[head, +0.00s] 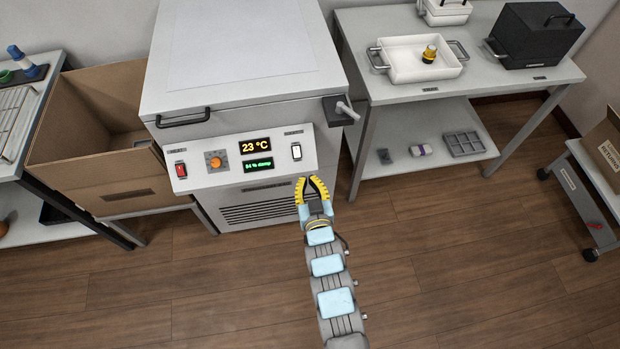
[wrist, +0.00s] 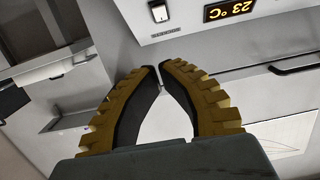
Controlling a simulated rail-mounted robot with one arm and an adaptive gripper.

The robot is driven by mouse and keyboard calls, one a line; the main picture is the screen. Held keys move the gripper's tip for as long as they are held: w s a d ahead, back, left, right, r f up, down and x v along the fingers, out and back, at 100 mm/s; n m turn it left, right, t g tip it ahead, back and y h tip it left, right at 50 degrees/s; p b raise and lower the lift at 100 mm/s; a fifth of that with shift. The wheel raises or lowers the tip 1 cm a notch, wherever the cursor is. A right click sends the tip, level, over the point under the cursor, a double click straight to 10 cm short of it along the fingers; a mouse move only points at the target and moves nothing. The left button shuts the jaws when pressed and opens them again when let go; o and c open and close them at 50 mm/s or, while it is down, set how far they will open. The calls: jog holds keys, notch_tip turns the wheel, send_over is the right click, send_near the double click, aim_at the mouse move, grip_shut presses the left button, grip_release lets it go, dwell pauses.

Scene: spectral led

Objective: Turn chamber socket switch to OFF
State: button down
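The chamber's front panel (head: 222,173) carries two rocker switches. A white rocker switch (head: 296,152) in a black frame is at the right end, below a small label too blurred to read. It also shows at the top of the wrist view (wrist: 158,11). A red rocker switch (head: 181,170) is at the left end. Which label says socket is too small to tell. My gripper (head: 308,180), with yellow ribbed fingers, is just below the panel's right end, apart from the white switch. Its fingertips almost meet in the wrist view (wrist: 159,67), with nothing between them.
An orange knob (head: 215,160) and a display reading 23 °C (head: 255,147) sit between the switches. A lid handle (head: 183,118) juts out above the panel, and a side latch (head: 345,110) sticks out at the right. A cardboard box (head: 75,150) stands left; the floor in front is clear.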

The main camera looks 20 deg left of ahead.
jog(key=b, duration=0.2)
send_near(300, 150)
jog(key=w+a+r, duration=0.1)
jog(key=w+a, duration=0.1)
jog(key=w, duration=0.2)
jog(key=shift+w+a+f+b, duration=0.3)
jog(key=shift+w+f, duration=0.1)
jog(key=shift+f, duration=0.1)
jog(key=shift+w+a+f+b, duration=0.3)
jog(key=shift+w+a+f, duration=0.1)
jog(key=shift+f, duration=0.1)
jog(key=shift+d, duration=0.1)
